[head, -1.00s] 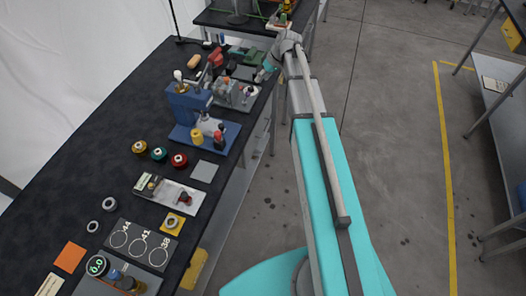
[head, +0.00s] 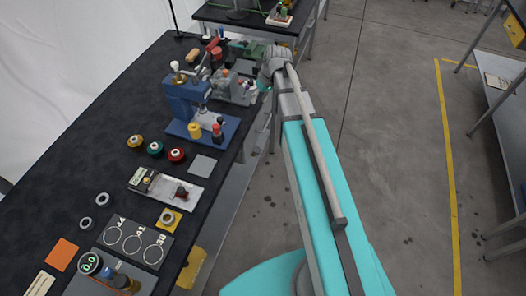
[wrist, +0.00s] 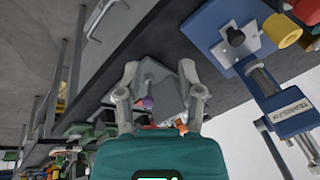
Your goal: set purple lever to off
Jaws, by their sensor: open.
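An orange-red piece (wrist: 181,125) shows near the right finger. My gripper (wrist: 159,69) is open, its two grey fingers apart and holding nothing that I can see. In the head view its teal body (head: 265,84) is at the bench's right edge, beside a grey fixture (head: 236,91). The purple lever's position is not clear there.
A blue press (head: 185,102) stands left of my gripper; it also shows in the wrist view (wrist: 285,105). Several spools, a red-knobbed white plate (head: 142,187) and a dark marked board (head: 112,223) lie nearer on the black bench (head: 95,135). Open floor (head: 390,150) lies to the right.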

